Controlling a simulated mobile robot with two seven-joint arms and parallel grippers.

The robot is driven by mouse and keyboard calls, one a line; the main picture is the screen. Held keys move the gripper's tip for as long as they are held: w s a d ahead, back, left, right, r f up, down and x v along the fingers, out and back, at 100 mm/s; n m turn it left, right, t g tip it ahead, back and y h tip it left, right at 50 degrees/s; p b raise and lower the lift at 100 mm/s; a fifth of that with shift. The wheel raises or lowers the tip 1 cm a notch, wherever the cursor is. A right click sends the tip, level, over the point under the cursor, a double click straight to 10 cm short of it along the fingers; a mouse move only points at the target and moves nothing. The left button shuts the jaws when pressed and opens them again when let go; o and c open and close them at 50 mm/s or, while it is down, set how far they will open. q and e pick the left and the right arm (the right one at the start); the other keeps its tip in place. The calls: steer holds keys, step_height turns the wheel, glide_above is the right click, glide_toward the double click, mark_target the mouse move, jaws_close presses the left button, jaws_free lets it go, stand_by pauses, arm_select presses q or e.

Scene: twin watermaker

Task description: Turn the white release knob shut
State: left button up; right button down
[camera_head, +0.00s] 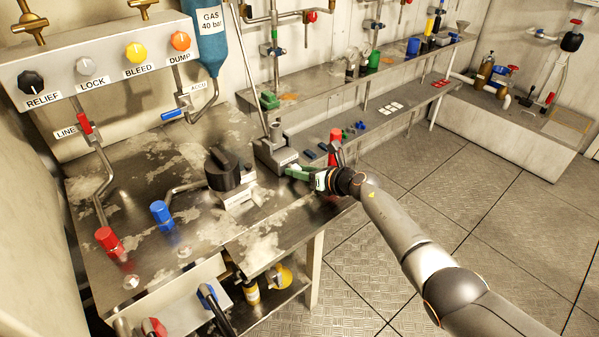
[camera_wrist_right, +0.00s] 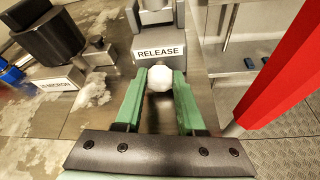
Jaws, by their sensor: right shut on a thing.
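The white release knob (camera_wrist_right: 159,79) sits just below the RELEASE label (camera_wrist_right: 159,52) in the right wrist view. My right gripper (camera_wrist_right: 159,88) has its green fingers on either side of the knob and is shut on it. In the head view my right gripper (camera_head: 290,172) reaches in from the right to the base of the grey hand pump (camera_head: 272,155), and the knob is hidden there. How far the knob is turned cannot be told. My left gripper is not in view.
A red cylinder (camera_head: 335,148) stands close beside my right gripper; a red shape (camera_wrist_right: 290,70) also fills the right of the wrist view. A black filter housing (camera_head: 228,168) is to the left. Red (camera_head: 106,238) and blue (camera_head: 160,211) capped fittings stand on the bench (camera_head: 150,262).

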mark_target(333, 202)
steer(key=c, duration=0.8)
jaws_free()
steer(key=shift+o, duration=1.4)
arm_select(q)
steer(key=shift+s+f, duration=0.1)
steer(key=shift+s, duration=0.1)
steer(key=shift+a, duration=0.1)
arm_select(e)
steer(key=shift+r, duration=0.1)
